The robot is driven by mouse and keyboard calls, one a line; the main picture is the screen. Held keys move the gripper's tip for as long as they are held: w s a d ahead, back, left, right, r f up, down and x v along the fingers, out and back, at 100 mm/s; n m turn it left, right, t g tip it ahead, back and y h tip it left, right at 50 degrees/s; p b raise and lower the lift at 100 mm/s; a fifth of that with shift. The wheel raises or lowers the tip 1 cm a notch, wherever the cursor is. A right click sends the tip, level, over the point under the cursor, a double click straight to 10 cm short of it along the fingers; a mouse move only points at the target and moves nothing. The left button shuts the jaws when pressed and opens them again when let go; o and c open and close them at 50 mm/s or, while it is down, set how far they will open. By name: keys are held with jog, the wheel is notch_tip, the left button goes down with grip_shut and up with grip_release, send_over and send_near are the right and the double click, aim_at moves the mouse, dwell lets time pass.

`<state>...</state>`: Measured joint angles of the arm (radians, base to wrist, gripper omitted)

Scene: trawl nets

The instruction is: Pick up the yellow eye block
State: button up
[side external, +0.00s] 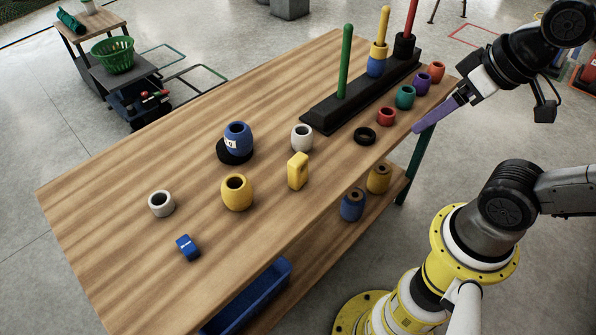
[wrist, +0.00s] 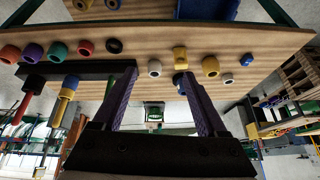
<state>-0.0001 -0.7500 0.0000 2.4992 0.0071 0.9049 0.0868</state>
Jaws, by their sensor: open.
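The yellow eye block (side external: 298,170) stands upright on the wooden table, near its front edge, with a small hole near its top. It also shows in the wrist view (wrist: 180,55), ahead of the right finger. My gripper (side external: 420,127) has long purple fingers and is at the table's right end, well to the right of the block and apart from it. In the wrist view my gripper (wrist: 160,70) has its fingers spread, with nothing held between them.
A yellow float (side external: 237,192), a blue float (side external: 238,138) and a white ring (side external: 302,138) stand around the block. A black peg rack (side external: 325,118) with tall green, yellow and red pegs stands behind. Several coloured rings line the right front edge.

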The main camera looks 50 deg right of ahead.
jog(key=w+a+f+m+g+y, duration=0.1)
jog(key=w+a+m+g+y, duration=0.25)
jog(key=w+m, duration=1.25)
jog(key=g+y, duration=0.1)
jog(key=g, duration=0.2)
send_near(295, 170)
jog(key=f, duration=0.6)
jog(key=shift+w+d+f, duration=0.1)
jog(key=shift+w+d, duration=0.05)
jog(key=shift+w, duration=0.05)
jog(key=shift+w+a+x, duration=0.1)
jog(key=shift+a+x, duration=0.05)
jog(key=shift+x, duration=1.3)
jog(key=shift+w+a+x, duration=0.1)
jog(key=shift+a+x, duration=0.1)
jog(key=shift+x, duration=1.25)
grip_shut()
